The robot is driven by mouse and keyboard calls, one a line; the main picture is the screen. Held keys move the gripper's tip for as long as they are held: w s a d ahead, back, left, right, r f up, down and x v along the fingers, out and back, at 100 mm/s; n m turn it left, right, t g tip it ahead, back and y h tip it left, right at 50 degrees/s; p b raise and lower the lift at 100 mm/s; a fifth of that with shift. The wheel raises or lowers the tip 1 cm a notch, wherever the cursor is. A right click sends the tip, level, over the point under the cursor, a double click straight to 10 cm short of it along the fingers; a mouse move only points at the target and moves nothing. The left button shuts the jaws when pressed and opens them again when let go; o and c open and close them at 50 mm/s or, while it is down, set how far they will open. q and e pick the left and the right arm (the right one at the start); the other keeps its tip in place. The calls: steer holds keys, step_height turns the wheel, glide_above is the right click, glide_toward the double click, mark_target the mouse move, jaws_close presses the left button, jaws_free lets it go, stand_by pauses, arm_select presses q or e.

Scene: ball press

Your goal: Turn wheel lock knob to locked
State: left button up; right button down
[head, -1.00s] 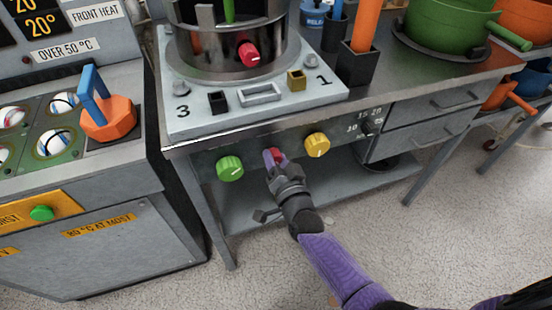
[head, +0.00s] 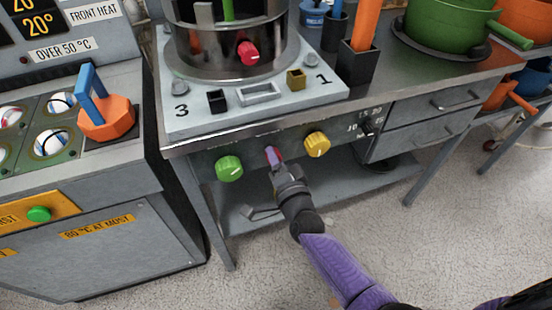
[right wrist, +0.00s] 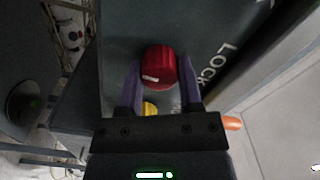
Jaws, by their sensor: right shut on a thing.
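The red knob (head: 271,152) is on the front panel of the table, between a green knob (head: 229,168) and a yellow knob (head: 317,144). My right gripper (head: 275,162) reaches it from the front and covers much of it. In the right wrist view, the red knob (right wrist: 160,67) has a white mark and sits between the two purple fingers of my right gripper (right wrist: 161,85), which are shut on it. Lettering reading "LOCK" (right wrist: 215,65), partly cut off, is on the panel beside it. My left gripper is not in view.
A round metal press (head: 235,45) with another red knob stands on a light base plate (head: 190,122) above the panel. A black dial (head: 366,127) and drawers (head: 430,120) are to the right. A cabinet (head: 110,260) stands at the left. The shelf below is mostly clear.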

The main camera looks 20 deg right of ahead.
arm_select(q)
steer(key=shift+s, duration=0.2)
arm_select(e)
steer(key=shift+f, duration=0.1)
steer(key=shift+c, duration=1.3)
jaws_free()
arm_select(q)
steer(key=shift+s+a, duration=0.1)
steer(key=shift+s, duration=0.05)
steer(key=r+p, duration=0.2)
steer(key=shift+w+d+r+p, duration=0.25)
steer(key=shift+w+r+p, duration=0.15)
arm_select(e)
steer(key=s, duration=1)
steer(key=shift+d, duration=0.15)
